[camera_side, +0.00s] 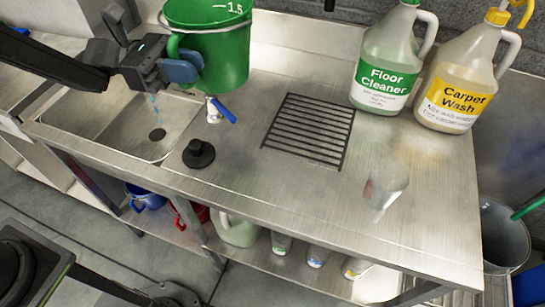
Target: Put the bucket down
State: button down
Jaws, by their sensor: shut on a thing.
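A green bucket (224,58) with white scale marks is at the top of the side view, its upper edge cut off. My gripper (186,66) is shut on the bucket at its left side, with blue finger pads against it. The bucket looks upright and appears to be held above the counter, near the sink's right edge. Its inside is hidden.
The steel counter (240,190) has a sink (110,118) at left, a black drain grate (308,130), a black stopper (199,153) and a blue-handled tap (222,110). Floor Cleaner (388,60) and Carpet Wash (460,80) jugs stand at back right.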

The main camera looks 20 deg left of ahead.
jog(key=s+d+f+m+g, duration=0.1)
jog(key=s+d+m+g, duration=0.35)
jog(key=d, duration=0.65)
notch_tip(320, 180, down, 14)
jog(key=s+n, duration=0.1)
jog(key=shift+g, duration=0.35)
jog(key=shift+a+f, duration=0.1)
jog(key=shift+f, duration=0.3)
jog(key=c, duration=1.1)
grip_release()
jog(key=shift+f, duration=0.1)
jog(key=a, duration=0.4)
jog(key=w+a, duration=0.1)
jog(key=a, duration=0.3)
jog(key=w+a, duration=0.1)
jog(key=a, duration=0.2)
jog(key=shift+w+a+r, duration=0.1)
jog(key=shift+a+r, duration=0.3)
